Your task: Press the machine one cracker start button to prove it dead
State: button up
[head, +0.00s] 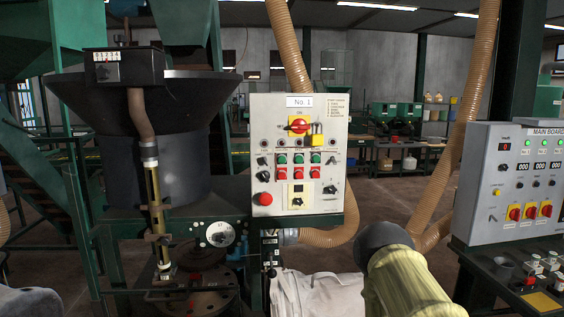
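The machine one control panel (270,112), a pale grey box marked "No. 1", stands upright at centre. It has three green buttons in a row: left (282,158), middle (299,158) and right (316,157), with red buttons below. Their labels are too small to read, so I cannot tell which is the cracker start. Above them is a red-on-yellow rotary switch (298,126) under "ON", with a yellow padlock (316,140) at its lower right. A red mushroom button (264,199) is at lower left. My gripper does not show, and nothing touches the panel's buttons.
A machine with a dark hopper (145,100) stands left of the panel. The main board (505,190) is at right, with several red-on-yellow switches. Ribbed tan hoses (470,100) hang between them. A white bag (315,293) lies below the panel. A dark-ended yellowish cylinder (405,285) is low in front.

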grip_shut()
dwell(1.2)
